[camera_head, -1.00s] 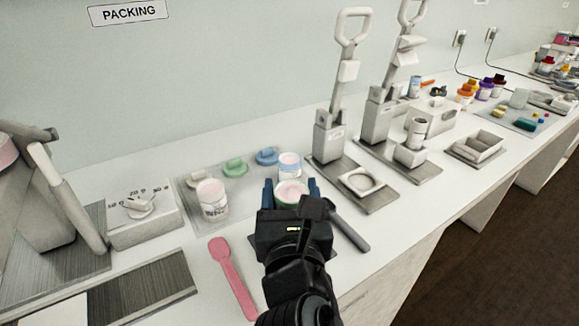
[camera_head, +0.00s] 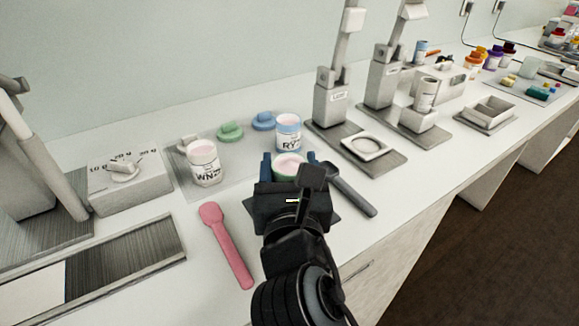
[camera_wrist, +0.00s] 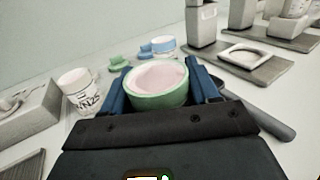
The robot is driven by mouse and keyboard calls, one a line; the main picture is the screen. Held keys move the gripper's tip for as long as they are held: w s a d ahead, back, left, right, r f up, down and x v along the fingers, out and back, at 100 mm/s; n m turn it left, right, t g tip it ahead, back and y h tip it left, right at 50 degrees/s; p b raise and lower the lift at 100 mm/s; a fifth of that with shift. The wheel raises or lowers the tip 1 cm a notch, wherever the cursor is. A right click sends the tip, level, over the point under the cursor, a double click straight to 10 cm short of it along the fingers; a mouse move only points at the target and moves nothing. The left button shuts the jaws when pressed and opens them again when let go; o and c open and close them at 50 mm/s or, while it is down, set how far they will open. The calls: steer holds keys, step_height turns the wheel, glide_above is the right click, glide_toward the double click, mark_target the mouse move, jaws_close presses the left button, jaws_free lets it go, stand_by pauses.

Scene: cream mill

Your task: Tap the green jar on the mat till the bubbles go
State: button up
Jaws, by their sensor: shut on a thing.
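The green jar (camera_head: 289,168), open and full of pale pink cream, is between the two blue fingers of my gripper (camera_head: 288,166). In the wrist view the green jar (camera_wrist: 158,98) stands upright with the fingers pressed on both sides. Its cream surface (camera_wrist: 157,76) looks smooth; bubbles are too small to tell. A dark flat edge (camera_head: 328,212), perhaps the mat, shows beside my gripper. My gripper hides the jar's base, so I cannot tell whether it touches the mat.
A white jar (camera_head: 203,163) and a blue jar (camera_head: 288,133) stand close behind, near a green lid (camera_head: 230,131) and a blue lid (camera_head: 263,121). A pink spatula (camera_head: 225,245) lies left of my arm. A grey-handled tool (camera_head: 352,193) lies right. Presses (camera_head: 332,105) stand behind right.

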stand_by(0.4)
step_height(320, 180, down, 2)
steer(key=shift+f+b, duration=0.15)
steer(key=shift+b, duration=0.4)
steer(key=shift+f, duration=0.15)
steer(key=shift+c, duration=0.4)
step_height(320, 180, up, 3)
steer(key=p, duration=0.3)
steer(key=shift+f, duration=0.1)
steer(key=shift+f, duration=0.15)
step_height(320, 180, down, 3)
steer(key=shift+r+b, duration=0.1)
steer(key=shift+b, duration=0.6)
steer(key=shift+r, duration=0.2)
steer(key=shift+c, duration=0.6)
steer(key=o, duration=1.4)
